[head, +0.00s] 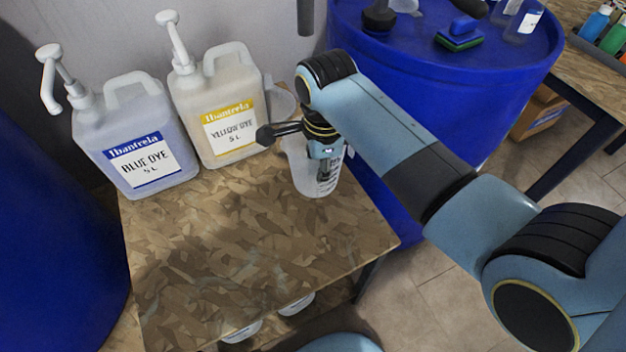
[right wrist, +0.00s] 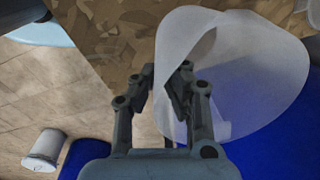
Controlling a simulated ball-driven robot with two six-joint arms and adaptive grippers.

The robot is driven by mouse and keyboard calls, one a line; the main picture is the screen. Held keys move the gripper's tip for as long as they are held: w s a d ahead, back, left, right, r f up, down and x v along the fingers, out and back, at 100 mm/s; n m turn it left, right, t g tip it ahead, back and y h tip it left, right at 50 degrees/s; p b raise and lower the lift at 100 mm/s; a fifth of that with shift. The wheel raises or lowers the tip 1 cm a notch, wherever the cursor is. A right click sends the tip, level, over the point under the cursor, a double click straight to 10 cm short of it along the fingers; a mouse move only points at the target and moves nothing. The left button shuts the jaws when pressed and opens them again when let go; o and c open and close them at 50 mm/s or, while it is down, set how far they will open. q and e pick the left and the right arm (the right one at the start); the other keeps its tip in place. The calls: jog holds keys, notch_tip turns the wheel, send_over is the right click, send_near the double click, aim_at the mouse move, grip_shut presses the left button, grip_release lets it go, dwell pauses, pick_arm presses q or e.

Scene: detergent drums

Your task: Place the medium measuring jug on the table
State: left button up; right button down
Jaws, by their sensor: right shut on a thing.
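The translucent measuring jug (head: 300,168) with graduation marks is upright at the table's back right edge, in front of the yellow dye container. My right gripper (head: 324,172) points down at it and partly covers it. In the right wrist view the fingers (right wrist: 168,88) are shut on the wall of the jug (right wrist: 250,75). I cannot tell whether the jug's base touches the table (head: 230,250). The table's wood-chip top also shows in the right wrist view (right wrist: 110,40). My left gripper is not in view.
Pump containers of blue dye (head: 135,140) and yellow dye (head: 220,105) stand at the table's back. A blue drum (head: 440,90) with small items on top stands at the right, another drum (head: 50,220) at the left. The table's middle and front are clear.

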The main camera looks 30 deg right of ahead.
jog(key=shift+w+a+f, duration=0.45)
jog(key=shift+w+f, duration=0.1)
jog(key=shift+w, duration=0.15)
notch_tip(320, 180, down, 3)
jog(key=shift+f+b, duration=0.2)
jog(key=shift+b, duration=0.25)
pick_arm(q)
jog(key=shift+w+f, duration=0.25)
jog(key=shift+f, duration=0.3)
pick_arm(e)
jog(key=shift+f, duration=0.3)
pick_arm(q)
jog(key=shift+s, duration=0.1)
pick_arm(e)
jog(key=shift+f, duration=0.1)
jog(key=c, duration=1.5)
grip_release()
jog(key=shift+o, duration=0.2)
jog(key=r, duration=0.4)
jog(key=r+p, duration=0.1)
jog(key=r, duration=0.3)
jog(key=r+p, duration=0.1)
jog(key=r, duration=0.3)
jog(key=shift+s+a+r, duration=0.1)
jog(key=shift+s+a, duration=0.1)
jog(key=shift+s, duration=0.2)
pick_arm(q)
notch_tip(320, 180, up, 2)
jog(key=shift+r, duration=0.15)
